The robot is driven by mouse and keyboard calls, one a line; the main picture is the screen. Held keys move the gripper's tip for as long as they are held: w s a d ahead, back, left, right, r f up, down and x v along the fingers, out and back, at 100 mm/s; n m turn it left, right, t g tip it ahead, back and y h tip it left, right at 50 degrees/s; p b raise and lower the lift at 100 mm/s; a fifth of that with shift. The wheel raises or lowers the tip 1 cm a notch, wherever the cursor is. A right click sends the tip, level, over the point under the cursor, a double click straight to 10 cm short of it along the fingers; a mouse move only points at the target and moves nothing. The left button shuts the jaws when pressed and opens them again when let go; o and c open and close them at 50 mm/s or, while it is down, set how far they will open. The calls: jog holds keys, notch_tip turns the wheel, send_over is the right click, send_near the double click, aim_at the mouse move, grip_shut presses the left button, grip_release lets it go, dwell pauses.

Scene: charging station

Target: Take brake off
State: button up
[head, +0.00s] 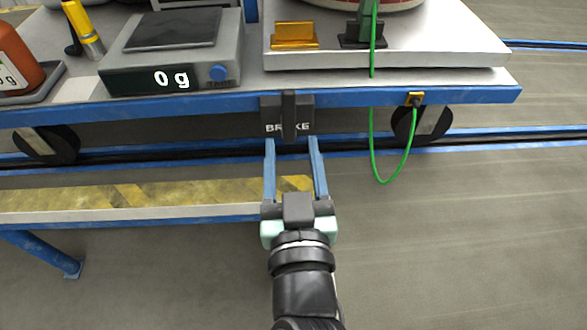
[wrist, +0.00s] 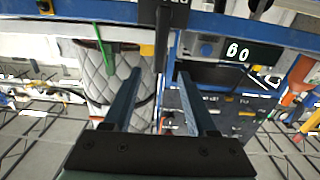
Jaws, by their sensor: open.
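The brake is a dark box labelled BRAKE (head: 271,116) under the front edge of a blue cart. A dark upright lever (head: 289,112) runs down its middle. In the wrist view the lever (wrist: 163,40) hangs from the top edge, between the finger lines. My gripper (head: 292,142) is open and empty just below and in front of the brake, one blue finger on each side of the lever's line. In the wrist view my gripper (wrist: 156,78) shows a clear gap on both sides of the lever. I cannot tell whether the fingertips reach its depth.
The cart's blue rail (head: 455,97) runs above my fingers. A scale reading 0 g (head: 172,78) and a white platform (head: 420,50) are on top. A green cable (head: 376,165) hangs in a loop to the right. A yellow-black striped ledge (head: 140,195) lies left of my gripper.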

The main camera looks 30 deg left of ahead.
jog(key=v, duration=0.3)
jog(key=shift+s, duration=0.1)
dwell(0.5)
jog(key=w+d+r+m+t+h, duration=0.1)
jog(key=w+d+r+t, duration=0.15)
jog(key=r, duration=0.35)
jog(key=w+d+r+t+h, duration=0.1)
jog(key=w+r, duration=0.2)
jog(key=r, duration=0.3)
jog(key=s+d+r+m+t+h, duration=0.2)
jog(key=d+r+m+t+h, duration=0.3)
jog(key=r, duration=0.8)
jog(key=s+d+r+m+t+h, duration=0.1)
jog(key=d+r+t+h, duration=0.4)
jog(key=r, duration=0.7)
notch_tip(320, 180, up, 32)
jog(key=g+y+p, duration=0.1)
jog(key=y+p, duration=0.1)
jog(key=p, duration=3)
jog(key=shift+d+r, duration=0.2)
jog(key=shift+d, duration=0.2)
